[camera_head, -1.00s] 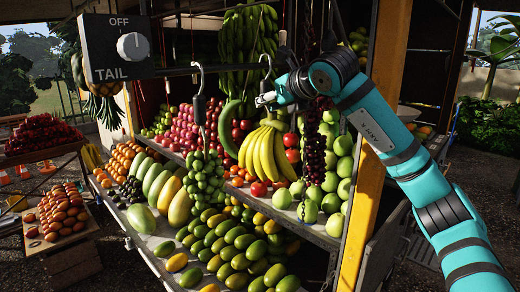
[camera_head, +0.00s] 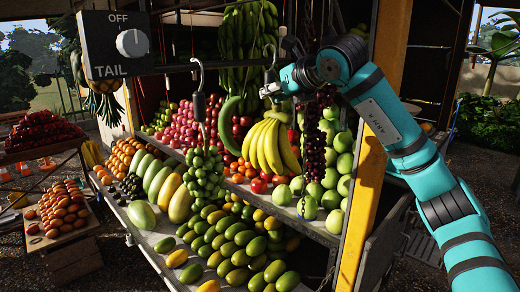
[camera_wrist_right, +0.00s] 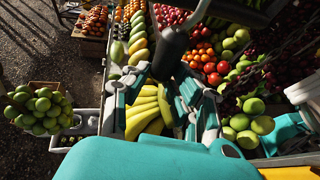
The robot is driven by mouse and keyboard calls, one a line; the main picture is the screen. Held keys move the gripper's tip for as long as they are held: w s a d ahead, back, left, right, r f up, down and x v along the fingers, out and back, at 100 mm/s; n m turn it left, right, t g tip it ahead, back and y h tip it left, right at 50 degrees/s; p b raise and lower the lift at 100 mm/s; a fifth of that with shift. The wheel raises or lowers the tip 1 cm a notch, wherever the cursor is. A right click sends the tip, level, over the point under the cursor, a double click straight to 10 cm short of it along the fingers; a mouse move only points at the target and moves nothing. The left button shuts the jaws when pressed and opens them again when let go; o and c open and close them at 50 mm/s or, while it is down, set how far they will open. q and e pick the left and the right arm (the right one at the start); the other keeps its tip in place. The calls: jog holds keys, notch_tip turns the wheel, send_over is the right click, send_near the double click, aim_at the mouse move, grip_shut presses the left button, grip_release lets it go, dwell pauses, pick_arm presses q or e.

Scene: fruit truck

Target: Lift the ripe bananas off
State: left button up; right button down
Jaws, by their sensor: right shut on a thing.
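The ripe bananas (camera_head: 270,148) are a yellow bunch hanging in front of the fruit shelves, below a metal hook (camera_head: 270,52) with a dark body. My right gripper (camera_head: 270,92) is shut at the top of the bunch, just under the hook. Its fingers hide the stem. In the right wrist view the bananas (camera_wrist_right: 146,112) show below and between my fingers, and the dark hook body (camera_wrist_right: 172,45) rises past them. I cannot tell whether the hook still touches its rail. My left gripper is not in view.
Green bananas (camera_head: 240,50) hang behind. A yellow post (camera_head: 368,200) stands beside my right arm. Mangoes (camera_head: 235,245) fill the lower shelf.

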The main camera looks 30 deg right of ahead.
jog(key=shift+s+d+r+b, duration=0.1)
jog(key=shift+s+d+b, duration=0.2)
jog(key=shift+s, duration=0.45)
jog(key=shift+s+d+r+b, duration=0.1)
jog(key=shift+s+d+b, duration=0.15)
jog(key=shift+s+b, duration=0.4)
jog(key=shift+s+d+b, duration=0.15)
jog(key=shift+s+d, duration=0.1)
jog(key=shift+s, duration=0.65)
jog(key=s+d+b, duration=0.2)
jog(key=s, duration=0.5)
jog(key=shift+s+d+b, duration=0.3)
jog(key=shift+b, duration=0.05)
